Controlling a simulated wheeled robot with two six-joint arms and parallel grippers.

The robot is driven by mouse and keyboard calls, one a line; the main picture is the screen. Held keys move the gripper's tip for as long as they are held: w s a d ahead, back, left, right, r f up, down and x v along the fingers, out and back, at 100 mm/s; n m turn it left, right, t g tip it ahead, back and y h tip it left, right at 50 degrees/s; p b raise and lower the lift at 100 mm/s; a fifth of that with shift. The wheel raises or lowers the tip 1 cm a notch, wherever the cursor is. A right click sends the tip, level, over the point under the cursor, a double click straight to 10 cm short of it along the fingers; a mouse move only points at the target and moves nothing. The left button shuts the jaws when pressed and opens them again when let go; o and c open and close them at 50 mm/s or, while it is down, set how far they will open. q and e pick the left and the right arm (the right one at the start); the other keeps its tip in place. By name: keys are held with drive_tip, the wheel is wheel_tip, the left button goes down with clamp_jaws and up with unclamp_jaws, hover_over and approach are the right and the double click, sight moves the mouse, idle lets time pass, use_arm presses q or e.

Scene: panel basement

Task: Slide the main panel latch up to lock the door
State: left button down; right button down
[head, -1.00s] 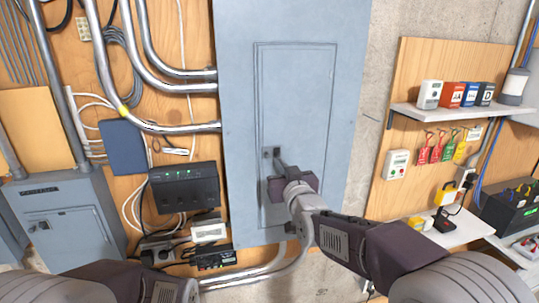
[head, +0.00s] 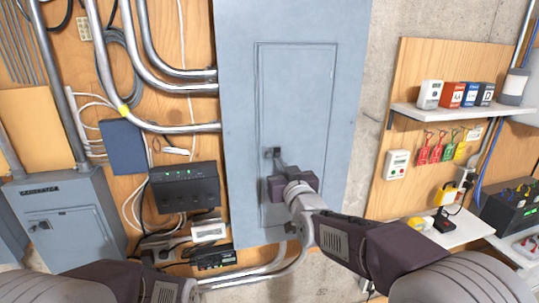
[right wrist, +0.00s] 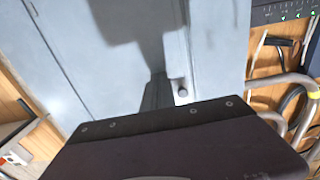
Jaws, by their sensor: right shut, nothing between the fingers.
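The main panel (head: 235,150) is a tall blue-grey steel box on the wall, with its door (head: 300,110) flush in its frame. The small dark latch (head: 271,153) is at the door's left edge, below mid-height. My right gripper (head: 280,161) is shut and empty, its fingertips at the latch, just right of and below it. My left gripper is out of view; only my left arm shows at the bottom left.
Metal conduits (head: 180,126) and a black box with green lights (head: 184,187) are left of the panel. A smaller grey cabinet (head: 70,235) stands at lower left. Shelves (head: 460,116) with boxes and hanging coloured tags are on the right. The space before the panel door is otherwise clear.

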drive_tip(key=shift+r+p, duration=0.45)
drive_tip(key=shift+r, duration=0.3)
idle(0.8)
drive_tip(key=shift+f, duration=0.1)
drive_tip(key=shift+f+b, duration=0.2)
drive_tip(key=shift+b, duration=0.3)
drive_tip(key=b+v, duration=0.3)
drive_tip(key=v, duration=0.4)
idle(0.4)
